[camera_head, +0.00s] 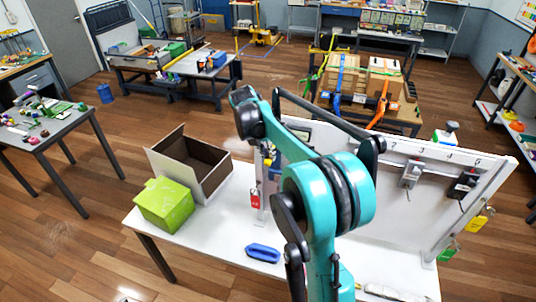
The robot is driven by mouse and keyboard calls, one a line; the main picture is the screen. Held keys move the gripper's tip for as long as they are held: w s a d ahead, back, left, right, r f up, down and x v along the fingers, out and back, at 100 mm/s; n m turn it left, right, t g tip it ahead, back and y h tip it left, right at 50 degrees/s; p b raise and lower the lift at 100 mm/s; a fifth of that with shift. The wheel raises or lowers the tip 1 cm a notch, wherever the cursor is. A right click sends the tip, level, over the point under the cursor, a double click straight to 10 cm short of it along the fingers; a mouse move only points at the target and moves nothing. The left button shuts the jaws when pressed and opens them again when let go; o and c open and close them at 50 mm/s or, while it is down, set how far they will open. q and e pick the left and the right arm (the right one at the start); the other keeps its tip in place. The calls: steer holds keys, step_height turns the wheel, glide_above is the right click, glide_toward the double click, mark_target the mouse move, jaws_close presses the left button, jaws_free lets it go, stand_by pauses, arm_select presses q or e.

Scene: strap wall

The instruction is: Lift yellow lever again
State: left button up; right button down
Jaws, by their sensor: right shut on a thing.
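My right arm (330,190), teal and black, rises through the middle of the view and covers part of the white upright panel (335,145). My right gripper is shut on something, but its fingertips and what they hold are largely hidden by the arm. I cannot clearly make out a yellow lever. Small yellow and blue parts (272,165) show at the panel's left end, just left of the arm. A red tag (255,199) hangs beside them. My left gripper is not in view.
The white table (215,235) carries an open box (190,165), a green box (165,204) and a blue oblong thing (263,253). Grey and black fittings (410,175) are on the panel's right part, with a yellow tag (475,222) at its end.

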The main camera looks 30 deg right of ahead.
steer(key=shift+r+g+y, duration=0.25)
steer(key=shift+g+y, duration=0.05)
steer(key=shift+y, duration=0.1)
steer(key=shift+p, duration=0.3)
steer(key=c, duration=1.6)
jaws_free()
steer(key=shift+r, duration=0.15)
steer(key=v, duration=1.2)
steer(key=shift+w, duration=0.1)
